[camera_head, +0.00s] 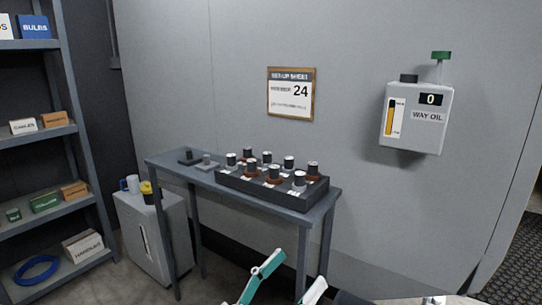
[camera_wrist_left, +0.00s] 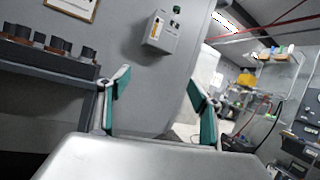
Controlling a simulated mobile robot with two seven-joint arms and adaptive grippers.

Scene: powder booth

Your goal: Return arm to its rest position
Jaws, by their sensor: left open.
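My left gripper (camera_head: 286,284) shows at the bottom of the head view, with green and white fingers apart and nothing between them. It is in front of the grey table and below its top. In the left wrist view my left gripper (camera_wrist_left: 159,100) is also open and empty, its two fingers spread wide. The wall and the oil dispenser show beyond it. My right gripper is in neither view.
A grey table (camera_head: 330,197) holds a dark tray (camera_head: 262,197) with several cylindrical parts. A WAY OIL dispenser (camera_head: 416,119) hangs on the wall. A shelf rack (camera_head: 60,130) and a grey cabinet (camera_head: 140,240) stand at left.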

